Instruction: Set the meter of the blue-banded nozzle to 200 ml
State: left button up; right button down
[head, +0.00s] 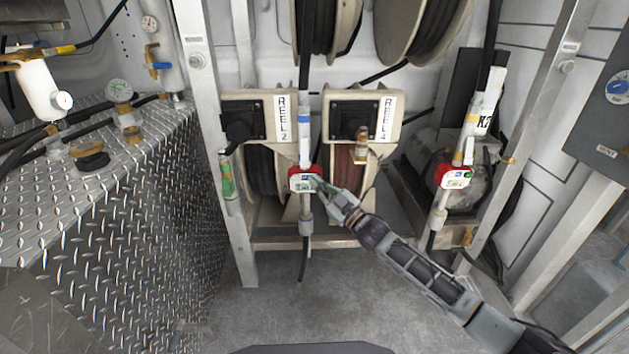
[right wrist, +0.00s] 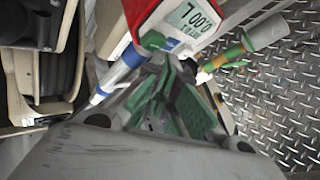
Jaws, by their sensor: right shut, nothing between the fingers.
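The blue-banded nozzle (head: 305,135) hangs upright in the middle of the head view, its blue band above a red meter (head: 304,171). The meter also shows at the top of the right wrist view (right wrist: 150,14), where its tilted display seems to read 0.00 L. The blue band (right wrist: 128,56) shows left of it there. My right gripper (head: 317,184) is shut and empty. Its fingertips are at the right side of the meter; whether they touch it I cannot tell. Its green finger pads (right wrist: 178,108) lie just below the meter in the wrist view. My left gripper is not in view.
A yellow-banded nozzle with another red meter (head: 453,176) hangs at the right. REEL 2 (head: 258,118) and REEL 4 (head: 388,104) stand behind. A diamond-plate cabinet (head: 120,220) fills the left. The floor in front is clear.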

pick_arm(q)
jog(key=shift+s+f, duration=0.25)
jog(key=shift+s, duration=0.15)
pick_arm(e)
jog(key=shift+w, duration=0.1)
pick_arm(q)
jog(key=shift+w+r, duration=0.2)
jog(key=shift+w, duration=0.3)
pick_arm(e)
jog(key=shift+w, duration=0.25)
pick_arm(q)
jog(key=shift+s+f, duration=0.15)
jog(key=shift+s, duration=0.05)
pick_arm(e)
jog(key=shift+w, duration=0.15)
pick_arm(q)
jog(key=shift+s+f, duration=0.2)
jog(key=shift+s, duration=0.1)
pick_arm(e)
jog(key=shift+w, duration=0.15)
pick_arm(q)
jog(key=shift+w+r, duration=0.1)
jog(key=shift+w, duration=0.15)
pick_arm(e)
jog(key=shift+w, duration=0.1)
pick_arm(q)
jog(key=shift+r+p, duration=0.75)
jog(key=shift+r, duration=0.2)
pick_arm(e)
jog(key=shift+s, duration=1.1)
